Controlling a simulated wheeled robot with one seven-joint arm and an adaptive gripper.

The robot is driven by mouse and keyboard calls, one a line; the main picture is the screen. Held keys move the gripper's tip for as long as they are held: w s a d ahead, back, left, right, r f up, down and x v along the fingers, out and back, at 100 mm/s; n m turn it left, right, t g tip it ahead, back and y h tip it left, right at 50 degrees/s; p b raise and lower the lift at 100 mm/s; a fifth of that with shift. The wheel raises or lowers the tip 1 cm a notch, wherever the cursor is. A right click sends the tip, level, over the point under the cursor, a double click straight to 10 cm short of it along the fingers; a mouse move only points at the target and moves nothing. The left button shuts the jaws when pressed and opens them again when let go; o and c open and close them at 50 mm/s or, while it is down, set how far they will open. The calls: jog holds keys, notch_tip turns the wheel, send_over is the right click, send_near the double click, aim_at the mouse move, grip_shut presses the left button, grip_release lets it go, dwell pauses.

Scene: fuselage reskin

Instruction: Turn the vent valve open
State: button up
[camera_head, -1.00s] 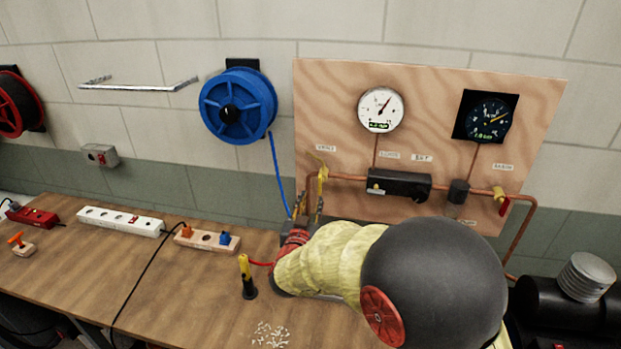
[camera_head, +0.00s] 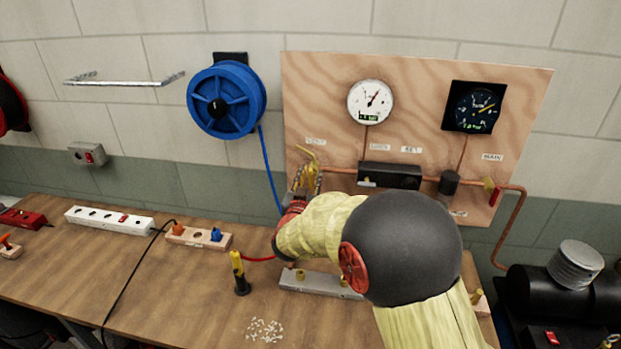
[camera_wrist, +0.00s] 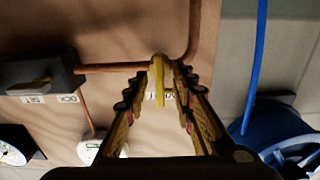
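The vent valve (camera_head: 307,153) is at the left end of the copper pipe on the plywood panel, below a small label that reads VENT. Its yellow lever (camera_wrist: 159,84) shows in the wrist view between my fingers. In the head view the fingers partly hide the valve body.
A white gauge (camera_head: 371,102) and a dark gauge (camera_head: 478,108) sit on the panel (camera_head: 420,85). A red-handled valve (camera_head: 493,194) is at the pipe's right. A blue hose reel (camera_head: 227,100) hangs left, its hose near my gripper. A yellow-black tool (camera_head: 239,272) stands on the bench (camera_head: 180,285).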

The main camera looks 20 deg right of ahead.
jog(key=shift+c, duration=0.5)
grip_shut()
jog(key=shift+n+p, duration=0.3)
jog(key=shift+p, duration=0.1)
jog(key=n+p, duration=0.3)
jog(key=shift+a+r+n, duration=0.1)
jog(key=shift+n, duration=0.3)
jog(key=n+p, duration=0.3)
jog(key=shift+w+a+n, duration=0.1)
jog(key=shift+n, duration=0.2)
jog(key=shift+a+f+n+p, duration=0.15)
jog(key=shift+n+p, duration=0.95)
jog(key=shift+n, duration=0.55)
jog(key=shift+d+f+n+p, duration=0.15)
jog(key=shift+n+p, duration=0.95)
jog(key=shift+n, duration=0.6)
jog(key=shift+a+f+n+p, duration=0.15)
jog(key=shift+n+p, duration=0.95)
jog(key=shift+n, duration=0.55)
